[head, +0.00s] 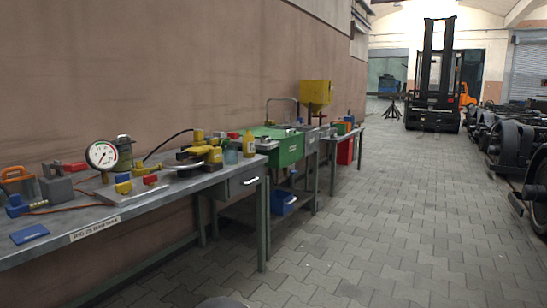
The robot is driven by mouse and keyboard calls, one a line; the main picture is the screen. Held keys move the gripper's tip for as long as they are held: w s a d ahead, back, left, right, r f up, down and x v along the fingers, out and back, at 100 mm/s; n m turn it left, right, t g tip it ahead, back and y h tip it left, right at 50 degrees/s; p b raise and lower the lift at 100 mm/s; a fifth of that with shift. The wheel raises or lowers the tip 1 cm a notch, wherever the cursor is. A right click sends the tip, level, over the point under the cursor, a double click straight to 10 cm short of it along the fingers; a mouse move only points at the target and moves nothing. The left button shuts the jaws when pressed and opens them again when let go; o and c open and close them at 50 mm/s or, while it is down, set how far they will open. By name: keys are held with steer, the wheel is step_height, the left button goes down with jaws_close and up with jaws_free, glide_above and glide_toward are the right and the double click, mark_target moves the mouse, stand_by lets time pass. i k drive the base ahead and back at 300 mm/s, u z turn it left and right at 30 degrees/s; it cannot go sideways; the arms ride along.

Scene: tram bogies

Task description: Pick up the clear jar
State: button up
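A small see-through, bluish jar (231,156) appears to stand upright on the grey workbench (150,205), near its far right end. It is small in the head view, so its details are hard to tell. A yellow bottle (249,145) stands just to its right. A yellow tool (205,154) lies close on its left. My gripper is not in view.
Open paved floor (380,220) lies right of the bench, with wheelsets (512,143) at the far right.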

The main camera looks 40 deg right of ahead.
mark_target(231, 152)
steer(key=z, duration=1)
steer(key=i, duration=0.95)
steer(key=u, duration=0.3)
